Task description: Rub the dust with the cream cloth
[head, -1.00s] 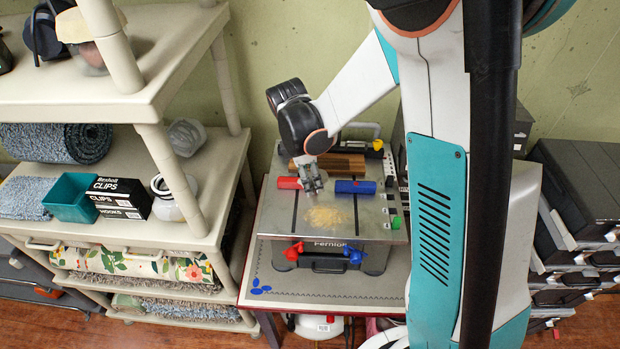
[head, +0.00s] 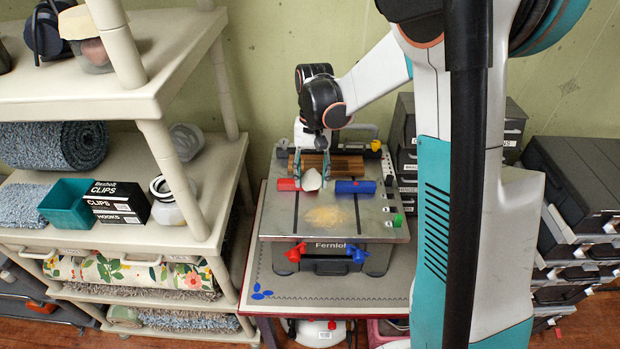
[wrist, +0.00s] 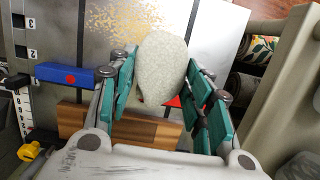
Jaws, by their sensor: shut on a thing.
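The cream cloth (head: 312,180), a pale rounded piece, is between the teal fingers of my gripper (head: 311,172). In the wrist view the cloth (wrist: 162,68) sticks out past the fingertips of my gripper (wrist: 163,80), which is shut on it. The dust (head: 327,216) is a tan speckled patch on the grey metal top of the Fernlof bench, nearer the front than the cloth. The dust also shows at the top of the wrist view (wrist: 128,22), apart from the cloth. I cannot tell whether the cloth touches the metal top.
A wooden block (head: 345,166) is behind. Red (head: 295,252) and blue (head: 355,254) handles stick out in front. Shelves (head: 185,235) stand left, dark drawers (head: 580,200) right.

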